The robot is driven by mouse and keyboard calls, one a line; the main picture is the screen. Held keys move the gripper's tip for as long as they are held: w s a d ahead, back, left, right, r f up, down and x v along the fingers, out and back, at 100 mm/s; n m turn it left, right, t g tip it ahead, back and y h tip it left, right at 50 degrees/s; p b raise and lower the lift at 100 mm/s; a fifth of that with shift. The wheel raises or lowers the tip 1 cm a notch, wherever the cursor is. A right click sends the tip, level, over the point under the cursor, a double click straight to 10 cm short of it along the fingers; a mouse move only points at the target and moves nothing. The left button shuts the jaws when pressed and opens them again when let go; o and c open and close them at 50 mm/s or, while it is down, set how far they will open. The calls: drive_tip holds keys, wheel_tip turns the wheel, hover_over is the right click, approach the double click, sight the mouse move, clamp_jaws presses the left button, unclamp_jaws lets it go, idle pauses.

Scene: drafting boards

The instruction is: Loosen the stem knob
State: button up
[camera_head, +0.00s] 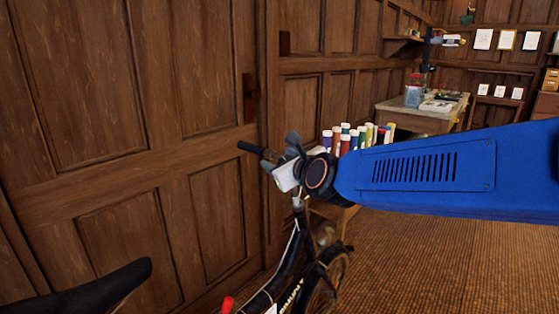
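A dark bicycle (285,272) stands in front of the panelled wall, with its black saddle (100,292) at the lower left. A black handlebar grip (250,148) sticks out to the left at the top of the bicycle. My blue arm reaches in from the right, and its end lies over the handlebar and stem area. My gripper (291,156) seems to be the dark and pale parts there, close to the handlebar.
A wooden panelled wall (80,85) runs close behind the bicycle. Several coloured tubes with white caps (345,137) stand behind my arm. A workbench (413,119) with a blue jar (414,96) stands farther back. The brown ribbed floor (440,265) at the lower right is clear.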

drive_tip(key=v, duration=1.7)
drive_tip(key=shift+s, duration=0.25)
drive_tip(key=shift+d, duration=0.1)
